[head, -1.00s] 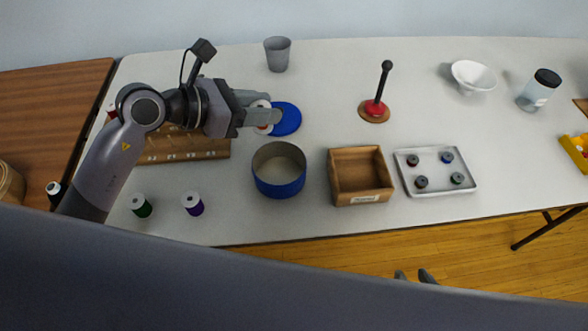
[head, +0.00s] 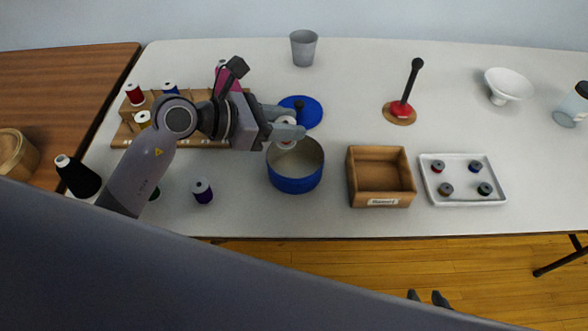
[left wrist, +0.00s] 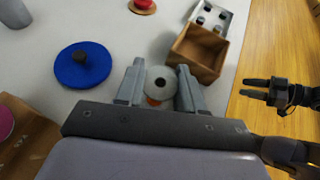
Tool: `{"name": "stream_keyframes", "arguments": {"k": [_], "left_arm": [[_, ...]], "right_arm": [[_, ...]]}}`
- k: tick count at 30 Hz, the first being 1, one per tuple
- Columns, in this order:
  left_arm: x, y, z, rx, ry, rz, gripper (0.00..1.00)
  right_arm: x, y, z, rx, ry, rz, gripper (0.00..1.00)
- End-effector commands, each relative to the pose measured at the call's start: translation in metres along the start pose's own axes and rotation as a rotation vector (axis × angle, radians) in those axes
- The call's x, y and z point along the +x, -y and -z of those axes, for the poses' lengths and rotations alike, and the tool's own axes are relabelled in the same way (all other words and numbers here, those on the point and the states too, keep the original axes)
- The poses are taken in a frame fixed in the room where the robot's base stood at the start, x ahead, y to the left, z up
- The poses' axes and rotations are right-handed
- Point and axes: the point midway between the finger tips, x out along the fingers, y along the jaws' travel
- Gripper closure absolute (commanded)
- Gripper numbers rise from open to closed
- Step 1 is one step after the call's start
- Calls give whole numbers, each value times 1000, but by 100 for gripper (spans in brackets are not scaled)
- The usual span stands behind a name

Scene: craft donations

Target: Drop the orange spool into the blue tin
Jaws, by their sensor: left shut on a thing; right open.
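My left gripper (head: 292,123) is shut on the orange spool (head: 286,142), seen mostly as a white round end. In the left wrist view the spool (left wrist: 159,82) sits between the two fingers, with a bit of orange thread (left wrist: 153,101) below its white top. The blue tin (head: 295,184) stands open on the table. The gripper and spool are above the tin's back rim in the head view; the height gap is hard to judge. The tin is hidden in the left wrist view. My right gripper (left wrist: 262,92) is open and empty, off the table's front edge.
The blue lid (head: 312,116) lies behind the tin. A wooden box (head: 381,201) and a white tray (head: 464,198) of small spools stand to the right. A purple spool (head: 202,191) is front left; a wooden spool rack (head: 193,141) is behind my left arm.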

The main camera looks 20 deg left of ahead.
Motion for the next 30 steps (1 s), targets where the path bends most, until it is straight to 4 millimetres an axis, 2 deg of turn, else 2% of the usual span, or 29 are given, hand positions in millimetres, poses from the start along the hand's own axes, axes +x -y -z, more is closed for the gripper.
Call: {"name": "stream_keyframes", "arguments": {"k": [7, 8, 9, 10, 20, 23, 30], "left_arm": [[0, 0, 0, 0, 0, 0, 90], [0, 0, 0, 0, 0, 0, 53], [0, 0, 0, 0, 0, 0, 40], [0, 0, 0, 0, 0, 0, 33], [-2, 0, 1, 0, -1, -1, 33], [-11, 0, 1, 1, -1, -1, 33], [-47, 0, 2, 3, -3, -2, 33]], "right_arm": [[-1, 1, 6, 1, -9, 3, 57], [-1, 1, 6, 0, -9, 3, 57], [-1, 1, 6, 0, -9, 3, 57], [-1, 1, 6, -1, -8, 4, 57], [0, 1, 2, -3, -2, 4, 57], [0, 1, 2, -4, -1, 4, 57], [2, 1, -2, -3, 2, 4, 57]]}}
